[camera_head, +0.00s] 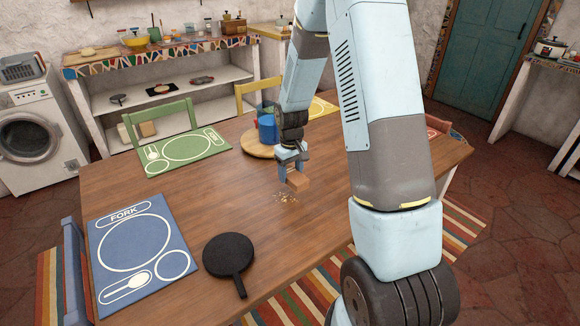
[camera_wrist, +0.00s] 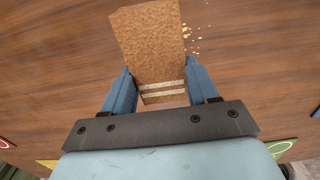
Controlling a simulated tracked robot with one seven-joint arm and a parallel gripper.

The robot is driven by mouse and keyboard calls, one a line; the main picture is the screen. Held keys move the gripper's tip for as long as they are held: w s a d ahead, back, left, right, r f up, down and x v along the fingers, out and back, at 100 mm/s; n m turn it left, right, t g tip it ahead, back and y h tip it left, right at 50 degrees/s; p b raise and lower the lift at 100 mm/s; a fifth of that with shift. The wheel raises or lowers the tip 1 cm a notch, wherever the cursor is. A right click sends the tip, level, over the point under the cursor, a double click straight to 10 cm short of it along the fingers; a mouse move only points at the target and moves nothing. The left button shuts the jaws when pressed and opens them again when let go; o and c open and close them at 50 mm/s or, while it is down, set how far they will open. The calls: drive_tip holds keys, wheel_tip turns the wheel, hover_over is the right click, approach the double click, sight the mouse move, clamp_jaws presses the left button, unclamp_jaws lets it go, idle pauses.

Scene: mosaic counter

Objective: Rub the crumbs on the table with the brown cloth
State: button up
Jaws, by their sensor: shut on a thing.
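My gripper (camera_head: 292,172) is over the wooden table (camera_head: 240,230), shut on the brown cloth (camera_head: 298,181), which looks like a small folded block. In the wrist view the brown cloth (camera_wrist: 152,45) sits between the two blue fingers and shows two pale stripes near its lower end. The crumbs (camera_head: 285,197) are a small scatter of yellowish bits on the table, just below and in front of the cloth in the head view. In the wrist view the crumbs (camera_wrist: 190,40) lie along the cloth's right edge. Whether the cloth touches the table is hard to tell.
A round wooden board (camera_head: 258,150) with a blue pitcher (camera_head: 267,128) stands just behind my gripper. A black round paddle-like thing (camera_head: 229,254), a blue placemat (camera_head: 135,245) and a green placemat (camera_head: 187,151) lie on the table. The table's middle left is clear.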

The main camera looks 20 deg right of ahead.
drive_tip(key=shift+r, duration=1.05)
drive_tip(key=shift+w+a, duration=0.1)
drive_tip(key=shift+f, duration=0.1)
